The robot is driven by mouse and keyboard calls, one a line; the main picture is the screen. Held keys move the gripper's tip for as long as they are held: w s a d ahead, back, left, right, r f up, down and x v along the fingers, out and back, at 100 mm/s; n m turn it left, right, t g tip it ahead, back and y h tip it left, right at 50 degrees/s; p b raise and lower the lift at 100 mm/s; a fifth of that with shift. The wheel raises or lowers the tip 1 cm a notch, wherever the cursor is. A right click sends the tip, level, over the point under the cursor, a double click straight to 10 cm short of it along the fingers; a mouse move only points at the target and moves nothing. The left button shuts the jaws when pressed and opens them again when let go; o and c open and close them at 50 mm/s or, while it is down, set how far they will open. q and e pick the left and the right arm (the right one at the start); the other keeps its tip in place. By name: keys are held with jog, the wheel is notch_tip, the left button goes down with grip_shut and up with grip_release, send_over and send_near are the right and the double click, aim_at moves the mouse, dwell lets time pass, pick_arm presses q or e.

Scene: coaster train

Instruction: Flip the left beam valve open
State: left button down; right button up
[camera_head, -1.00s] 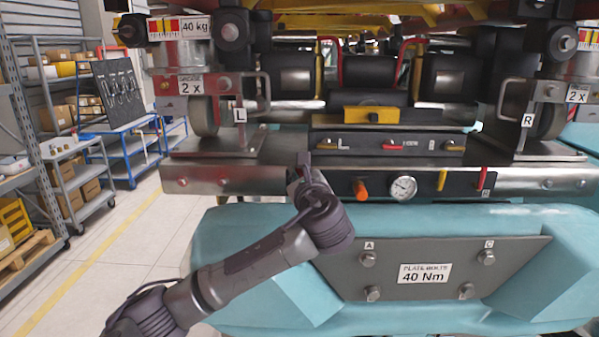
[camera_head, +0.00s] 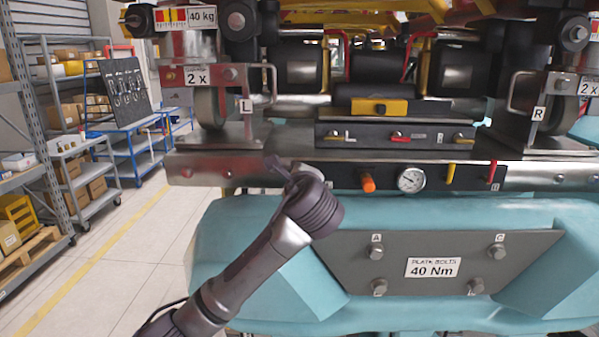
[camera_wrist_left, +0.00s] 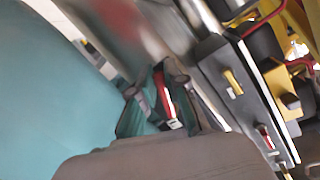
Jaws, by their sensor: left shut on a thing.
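My left gripper (camera_head: 280,168) is at the left end of the black gauge panel (camera_head: 330,178) on the metal beam. In the left wrist view my left gripper (camera_wrist_left: 168,78) is shut on a narrow red lever (camera_wrist_left: 164,98), which shows between the fingers. In the head view the gripper hides this lever and its mount, so its exact angle cannot be told. A similar red lever (camera_head: 493,171) stands upright at the panel's right end. My right gripper is not in view.
The panel also carries an orange knob (camera_head: 368,183), a gauge (camera_head: 411,180) and a yellow lever (camera_head: 450,173). A black block (camera_head: 360,134) with small levers sits above. Below is a teal body with a bolted plate (camera_head: 340,265). Shelves (camera_head: 35,130) stand at left.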

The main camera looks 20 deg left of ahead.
pick_arm(q)
jog(key=f+n, duration=0.1)
jog(key=n, duration=0.1)
jog(key=f+n+h+b, duration=0.1)
jog(key=n, duration=0.1)
jog(key=shift+a, duration=0.2)
jog(key=shift+f+h, duration=0.15)
jog(key=shift+h, duration=0.15)
jog(key=c, duration=1.2)
grip_release()
jog(key=shift+s, duration=0.1)
jog(key=v, duration=1.1)
jog(key=shift+s+d, duration=0.2)
jog(key=shift+s, duration=0.25)
